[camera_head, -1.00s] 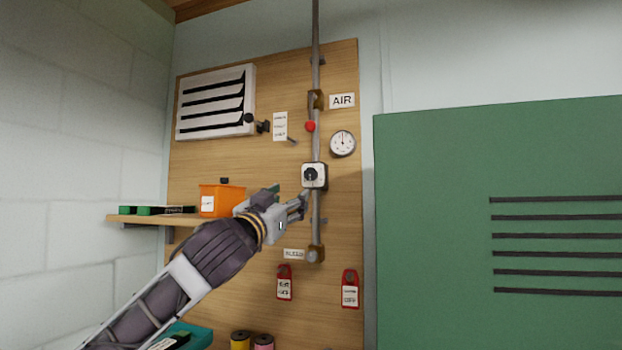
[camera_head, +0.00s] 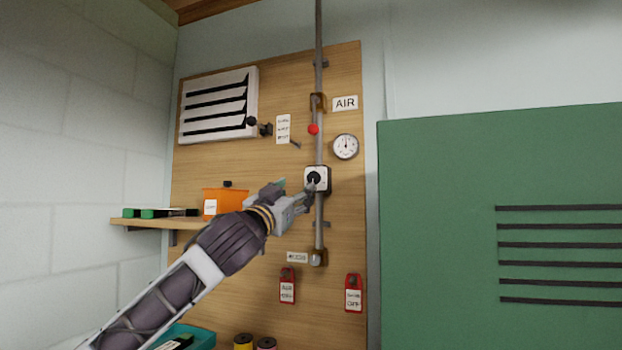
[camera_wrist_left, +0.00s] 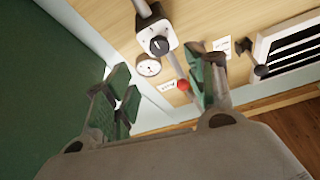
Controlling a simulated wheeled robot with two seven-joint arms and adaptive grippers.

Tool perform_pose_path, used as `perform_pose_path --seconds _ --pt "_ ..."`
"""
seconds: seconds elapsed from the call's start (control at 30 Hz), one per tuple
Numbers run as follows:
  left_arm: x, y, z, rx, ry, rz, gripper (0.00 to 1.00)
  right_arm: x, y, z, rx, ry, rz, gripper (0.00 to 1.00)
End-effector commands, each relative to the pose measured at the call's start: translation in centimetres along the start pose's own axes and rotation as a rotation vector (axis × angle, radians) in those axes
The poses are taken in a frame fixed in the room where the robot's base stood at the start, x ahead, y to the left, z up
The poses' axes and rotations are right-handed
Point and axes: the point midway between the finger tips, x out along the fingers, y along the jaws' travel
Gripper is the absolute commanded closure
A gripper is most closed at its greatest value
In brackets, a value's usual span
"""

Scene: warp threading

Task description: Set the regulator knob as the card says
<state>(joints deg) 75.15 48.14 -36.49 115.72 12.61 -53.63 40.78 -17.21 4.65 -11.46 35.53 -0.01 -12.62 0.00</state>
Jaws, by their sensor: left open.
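The regulator knob (camera_head: 314,177) is a round black knob on a white square plate, mounted on a vertical grey pipe. It also shows in the left wrist view (camera_wrist_left: 159,45), beyond the fingertips and apart from them. My left gripper (camera_head: 309,192) is open just below and in front of the knob in the head view. Its two fingers also show in the wrist view (camera_wrist_left: 160,95), with nothing between them. A small white card (camera_head: 283,129) hangs on the board up and left of the knob; its print is too small to read. My right gripper is not in view.
A round gauge (camera_head: 345,146), a red button (camera_head: 313,129) and an AIR label (camera_head: 345,103) are close to the pipe. An orange bin (camera_head: 222,201) stands on a shelf at left. Red tags (camera_head: 353,293) hang below. A green cabinet (camera_head: 440,220) fills the right.

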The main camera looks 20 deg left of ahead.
Motion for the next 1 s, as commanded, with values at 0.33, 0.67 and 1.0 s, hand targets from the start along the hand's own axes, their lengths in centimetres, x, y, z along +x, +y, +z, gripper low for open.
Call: perform_pose_path --seconds 0.33,0.67,1.0 --pt "4.0 0.0 -0.2 -0.002 0.0 0.0 0.45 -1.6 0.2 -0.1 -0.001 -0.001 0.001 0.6" --pt "7.4 0.0 -0.2 -0.001 -0.001 0.0 0.45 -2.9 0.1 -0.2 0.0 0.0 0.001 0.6" --pt "10.4 0.0 -0.2 0.0 0.0 0.0 0.45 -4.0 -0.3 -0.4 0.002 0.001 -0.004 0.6"
